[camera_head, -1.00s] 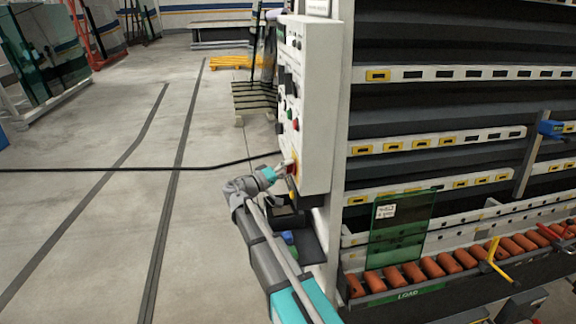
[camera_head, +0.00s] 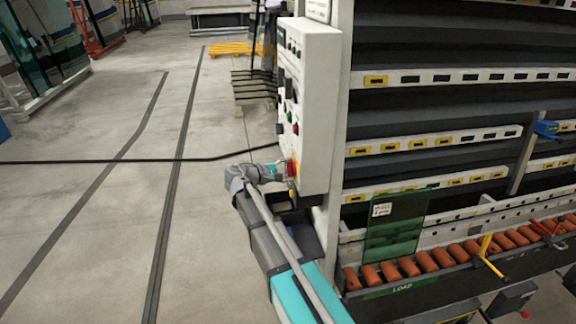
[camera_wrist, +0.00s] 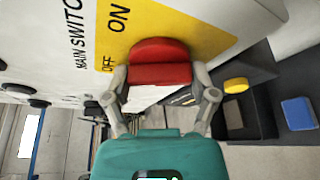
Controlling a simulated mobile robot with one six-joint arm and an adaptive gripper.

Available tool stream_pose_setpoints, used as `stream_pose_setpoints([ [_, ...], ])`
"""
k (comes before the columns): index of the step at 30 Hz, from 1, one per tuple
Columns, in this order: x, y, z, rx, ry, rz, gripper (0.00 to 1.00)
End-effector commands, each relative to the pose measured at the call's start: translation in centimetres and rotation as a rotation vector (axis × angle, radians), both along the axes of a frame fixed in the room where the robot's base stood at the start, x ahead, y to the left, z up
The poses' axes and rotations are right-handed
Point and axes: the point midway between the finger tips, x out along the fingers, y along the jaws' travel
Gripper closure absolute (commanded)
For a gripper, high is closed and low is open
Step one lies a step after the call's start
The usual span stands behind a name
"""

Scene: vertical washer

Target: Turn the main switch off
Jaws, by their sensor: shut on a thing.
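The main switch is a red knob (camera_wrist: 160,62) on a yellow plate (camera_wrist: 205,32) lettered ON and OFF, with MAIN SWITCH printed beside it. In the wrist view my gripper (camera_wrist: 160,92) has one finger on each side of the red knob and is shut on it. In the head view my gripper (camera_head: 281,169) is at the low front of the white control panel (camera_head: 316,110), at the red knob (camera_head: 291,168). The exact angle of the knob against the ON and OFF marks is hard to tell.
A dark shelf with a blue thing (camera_wrist: 298,113) and a yellow button (camera_wrist: 236,85) lies just right of the knob in the wrist view. The washer's roller conveyor (camera_head: 430,262) and a green glass pane (camera_head: 396,228) stand right of the panel. Open floor (camera_head: 90,220) lies left.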

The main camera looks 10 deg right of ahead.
Motion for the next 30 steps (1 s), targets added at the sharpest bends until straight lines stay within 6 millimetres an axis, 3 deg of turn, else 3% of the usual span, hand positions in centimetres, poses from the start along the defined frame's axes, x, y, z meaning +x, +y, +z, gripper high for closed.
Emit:
stream_pose_setpoints([
  [12,-0.01,-0.02,0.02,0.002,0.27,-0.002,0.73],
  [30,-0.11,-0.02,-0.1,0.001,0.32,-0.002,0.73],
])
